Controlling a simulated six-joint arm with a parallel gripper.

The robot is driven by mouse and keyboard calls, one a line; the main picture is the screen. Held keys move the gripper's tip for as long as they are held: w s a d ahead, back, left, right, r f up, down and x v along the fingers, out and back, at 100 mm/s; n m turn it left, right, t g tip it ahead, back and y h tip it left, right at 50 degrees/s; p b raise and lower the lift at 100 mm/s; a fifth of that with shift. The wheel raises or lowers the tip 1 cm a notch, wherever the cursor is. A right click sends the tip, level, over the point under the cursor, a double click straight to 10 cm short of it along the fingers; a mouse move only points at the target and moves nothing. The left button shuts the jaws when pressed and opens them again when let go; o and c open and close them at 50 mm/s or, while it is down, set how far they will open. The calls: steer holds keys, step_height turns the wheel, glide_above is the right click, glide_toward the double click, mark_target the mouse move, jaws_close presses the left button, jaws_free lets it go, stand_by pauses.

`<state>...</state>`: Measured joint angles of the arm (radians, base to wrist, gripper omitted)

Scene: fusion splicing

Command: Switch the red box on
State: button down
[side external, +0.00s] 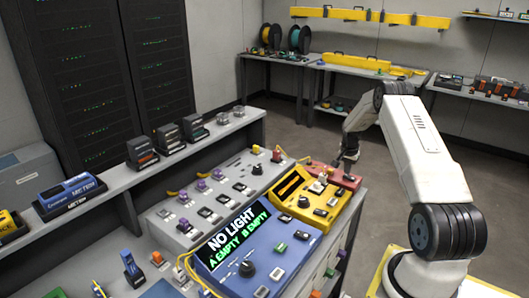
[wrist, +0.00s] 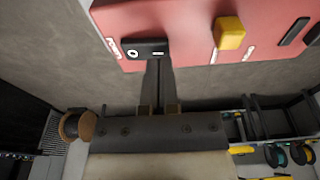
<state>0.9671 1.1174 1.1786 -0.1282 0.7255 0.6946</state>
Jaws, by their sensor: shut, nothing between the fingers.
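The red box (side external: 345,178) stands on the bench beyond the yellow box in the side external view. Its red face (wrist: 190,22) fills the top of the wrist view. A black rocker switch (wrist: 143,48) sits at the box's edge, with a white ring mark on its left and a bar mark on its right. My gripper (wrist: 158,62) is shut and empty, its tips at the switch's lower edge towards the bar side. I cannot tell if they touch it. In the side view my gripper (side external: 349,160) is over the red box.
A yellow knob (wrist: 230,33) and dark slots lie right of the switch on the red face. The yellow box (side external: 310,198) and a blue box (side external: 262,252) with a "NO LIGHT" display stand nearer on the bench. Open floor lies behind the red box.

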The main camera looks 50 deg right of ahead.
mark_target(346, 175)
steer(key=shift+f, duration=0.55)
stand_by(0.4)
steer(key=shift+r, duration=3.5)
